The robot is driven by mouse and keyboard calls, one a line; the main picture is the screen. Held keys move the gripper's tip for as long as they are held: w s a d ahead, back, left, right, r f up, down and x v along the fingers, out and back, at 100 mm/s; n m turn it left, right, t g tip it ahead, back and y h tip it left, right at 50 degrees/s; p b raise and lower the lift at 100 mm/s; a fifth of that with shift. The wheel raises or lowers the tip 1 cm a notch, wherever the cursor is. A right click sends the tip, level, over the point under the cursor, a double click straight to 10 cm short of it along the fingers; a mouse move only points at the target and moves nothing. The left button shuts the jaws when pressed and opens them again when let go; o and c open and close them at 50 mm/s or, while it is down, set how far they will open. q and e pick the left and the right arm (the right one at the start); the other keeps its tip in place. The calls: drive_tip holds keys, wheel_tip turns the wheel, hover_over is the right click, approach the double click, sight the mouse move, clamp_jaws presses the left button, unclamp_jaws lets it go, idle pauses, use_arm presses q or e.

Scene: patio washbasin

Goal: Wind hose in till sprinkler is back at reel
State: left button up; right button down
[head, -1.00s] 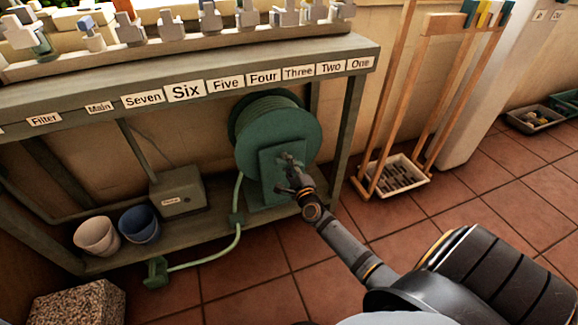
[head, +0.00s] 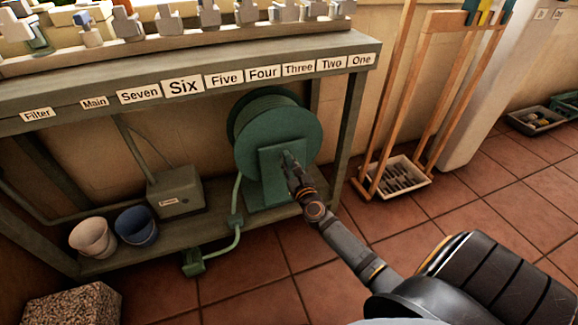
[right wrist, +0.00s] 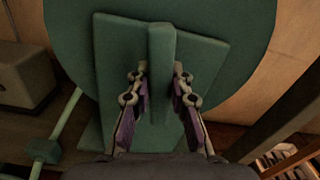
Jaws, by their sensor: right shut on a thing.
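The green hose reel (head: 276,138) stands on the low shelf under the bench. A pale green hose (head: 238,190) runs down from it through a small green block to the green sprinkler (head: 194,262) on the floor by the shelf edge. My right gripper (head: 292,165) is at the reel's front plate. In the right wrist view its two fingers (right wrist: 159,85) are closed around the upright green crank handle (right wrist: 160,58). The grip itself is partly hidden in the head view. My left gripper is not in view.
A grey box (head: 177,193), a white pot (head: 93,237) and a blue pot (head: 137,224) stand on the shelf left of the reel. A bench leg (head: 347,130) and a wooden rack (head: 430,100) stand to the right. A speckled block (head: 75,303) is at lower left.

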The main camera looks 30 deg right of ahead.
drive_tip(key=shift+f+m, duration=0.1)
drive_tip(key=shift+m, duration=1)
drive_tip(key=c, duration=1.2)
unclamp_jaws()
drive_tip(key=v, duration=1.2)
